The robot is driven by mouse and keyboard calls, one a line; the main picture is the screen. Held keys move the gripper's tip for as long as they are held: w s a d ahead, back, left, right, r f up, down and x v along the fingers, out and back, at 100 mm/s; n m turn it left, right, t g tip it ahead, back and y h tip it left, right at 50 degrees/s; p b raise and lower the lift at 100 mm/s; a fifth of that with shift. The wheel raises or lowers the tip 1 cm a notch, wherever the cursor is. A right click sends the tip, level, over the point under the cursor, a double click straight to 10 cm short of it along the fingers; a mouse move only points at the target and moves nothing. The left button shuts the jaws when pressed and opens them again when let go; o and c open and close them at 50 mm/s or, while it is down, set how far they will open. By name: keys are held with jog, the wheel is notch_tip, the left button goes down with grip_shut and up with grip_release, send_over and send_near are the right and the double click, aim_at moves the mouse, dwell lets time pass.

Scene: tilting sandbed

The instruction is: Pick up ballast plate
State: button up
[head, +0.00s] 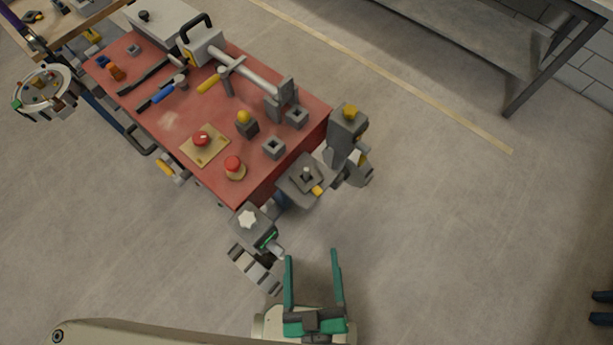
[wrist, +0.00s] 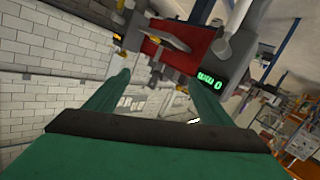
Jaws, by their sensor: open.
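I cannot tell for certain which thing is the ballast plate. Candidates are a grey square plate with a dark knob (head: 305,177) at the near right corner of a red-topped bench, and small grey square blocks with holes (head: 273,148) on its top. My gripper (head: 310,254) is open and empty, its two green fingers apart above the floor, in front of the bench's near corner. In the wrist view, the fingers (wrist: 160,82) point toward the red bench, which appears tilted, with a green lit display (wrist: 209,79) beside the right finger.
The red bench top (head: 170,121) holds a red button on a yellow plate (head: 203,143), another red button (head: 234,167), a long grey cylinder (head: 257,77) and hand tools. A grey clamp-like part (head: 255,268) juts out left of my gripper.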

jog(key=r+n+y, duration=0.2)
jog(key=n+y, duration=0.1)
jog(key=n, duration=0.1)
notch_tip(320, 180, up, 4)
jog(key=n+g+h, duration=0.5)
jog(key=n+g, duration=1.1)
jog(key=n, duration=2)
send_over(312, 184)
jog(key=shift+f, duration=5.25)
